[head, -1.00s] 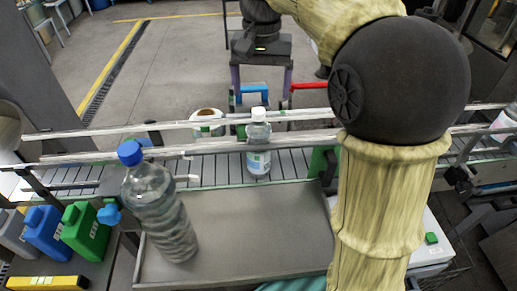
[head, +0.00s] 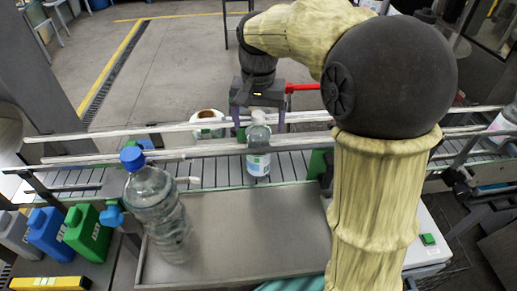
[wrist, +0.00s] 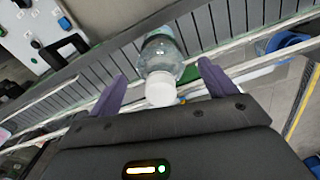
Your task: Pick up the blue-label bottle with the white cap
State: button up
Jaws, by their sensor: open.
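The clear bottle with a white cap (head: 258,117) stands upright on the conveyor, its pale label with blue and green marks (head: 258,163) facing the head camera. My gripper (head: 260,127) is open at the far side of the bottle, level with its upper part. In the head view one finger shows on each side of the cap. In the wrist view the white cap (wrist: 160,88) and the bottle's clear body (wrist: 160,52) appear between the open purple fingers of my gripper (wrist: 162,72). I see no finger touching the bottle.
Pale guide rails (head: 190,153) run along the conveyor. Blue and green jugs (head: 88,232) stand far left.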

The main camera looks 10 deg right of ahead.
notch_tip(320, 180, down, 2)
jog(key=shift+f, duration=0.1)
dwell(0.4)
grip_shut()
dwell(0.3)
notch_tip(320, 180, up, 10)
jog(key=shift+r+b, duration=0.1)
jog(key=shift+b, duration=0.35)
dwell(0.5)
